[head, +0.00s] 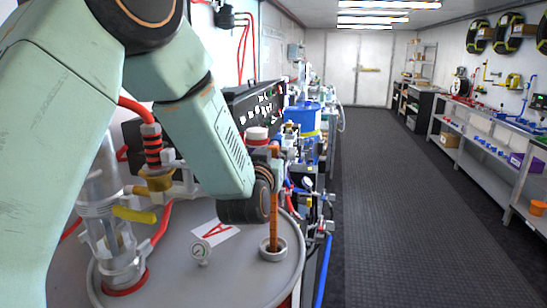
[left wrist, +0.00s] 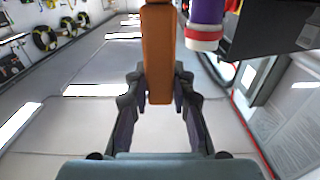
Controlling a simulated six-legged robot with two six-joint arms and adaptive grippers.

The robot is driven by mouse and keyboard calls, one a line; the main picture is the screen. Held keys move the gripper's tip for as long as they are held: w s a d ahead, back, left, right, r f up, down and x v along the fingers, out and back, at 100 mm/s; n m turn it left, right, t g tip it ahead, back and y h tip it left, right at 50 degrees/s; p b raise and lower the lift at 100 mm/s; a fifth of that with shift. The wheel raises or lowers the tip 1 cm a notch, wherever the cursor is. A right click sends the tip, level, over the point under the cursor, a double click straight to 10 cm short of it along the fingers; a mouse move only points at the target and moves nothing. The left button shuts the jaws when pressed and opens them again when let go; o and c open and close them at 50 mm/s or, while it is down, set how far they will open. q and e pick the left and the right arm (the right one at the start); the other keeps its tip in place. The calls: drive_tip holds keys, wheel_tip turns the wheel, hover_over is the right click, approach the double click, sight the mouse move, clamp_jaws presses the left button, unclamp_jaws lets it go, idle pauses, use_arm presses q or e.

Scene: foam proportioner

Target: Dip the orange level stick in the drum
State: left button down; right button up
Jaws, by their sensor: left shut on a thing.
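The orange level stick (head: 274,205) stands upright over the grey drum (head: 165,262) in the head view. Its lower end is inside the round ring of the drum's opening (head: 273,250); how deep it reaches is hidden. My left gripper (left wrist: 159,88) is shut on the stick near its upper end, with a finger on each side in the left wrist view, where the stick (left wrist: 158,50) also shows. In the head view my left wrist hides most of that gripper. My right gripper is in neither view.
A blue container (head: 303,116) and pipework stand behind. The dark aisle floor (head: 400,220) is clear at right.

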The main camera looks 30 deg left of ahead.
use_arm(q)
wheel_tip(320, 180, up, 13)
drive_tip(key=p, duration=0.9)
idle(0.4)
drive_tip(key=shift+f, duration=0.1)
idle(0.8)
